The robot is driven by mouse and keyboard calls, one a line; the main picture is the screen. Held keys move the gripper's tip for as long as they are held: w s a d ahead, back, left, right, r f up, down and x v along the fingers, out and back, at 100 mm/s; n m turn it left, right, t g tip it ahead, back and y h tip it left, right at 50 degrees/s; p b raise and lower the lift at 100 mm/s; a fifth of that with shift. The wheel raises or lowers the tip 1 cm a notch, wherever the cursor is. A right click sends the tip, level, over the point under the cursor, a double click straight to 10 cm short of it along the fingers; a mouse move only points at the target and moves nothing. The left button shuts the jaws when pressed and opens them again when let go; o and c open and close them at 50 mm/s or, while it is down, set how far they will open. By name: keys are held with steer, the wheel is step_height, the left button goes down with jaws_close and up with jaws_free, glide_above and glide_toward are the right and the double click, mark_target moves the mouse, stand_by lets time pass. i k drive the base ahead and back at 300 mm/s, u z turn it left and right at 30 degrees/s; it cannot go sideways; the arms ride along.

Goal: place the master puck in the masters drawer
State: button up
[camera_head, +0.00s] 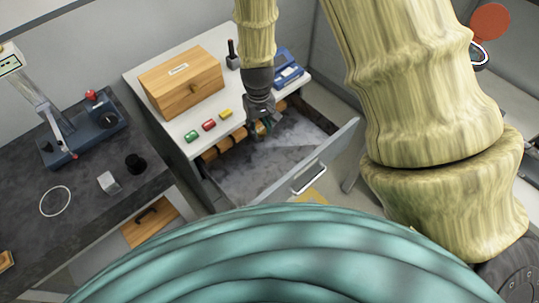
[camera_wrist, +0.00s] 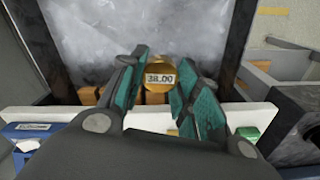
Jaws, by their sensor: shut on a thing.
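The master puck, a gold disc (camera_wrist: 159,84) with a label reading 38.00, sits between my gripper's teal fingers in the wrist view. My gripper (camera_head: 262,127) is shut on it and points down over the inner end of an open drawer. The drawer (camera_head: 325,157) is pulled out from the white cabinet, and its grey floor (camera_wrist: 150,35) looks mostly bare. Several brown pieces (camera_head: 225,143) line its inner end, next to the cabinet. In the head view the puck is mostly hidden by the fingers. I cannot read any label on the drawer.
The white cabinet top (camera_head: 150,88) holds a wooden box (camera_head: 181,82), a green (camera_head: 191,136), a red (camera_head: 208,125) and a yellow piece (camera_head: 225,113), a black-handled weight (camera_head: 232,55) and a blue device (camera_head: 288,70). A dark bench (camera_head: 85,195) stands left.

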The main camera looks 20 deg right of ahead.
mark_target(281, 163)
steer(key=z, duration=1.7)
steer(key=k, duration=0.8)
steer(key=u, duration=1.1)
steer(key=i, duration=0.5)
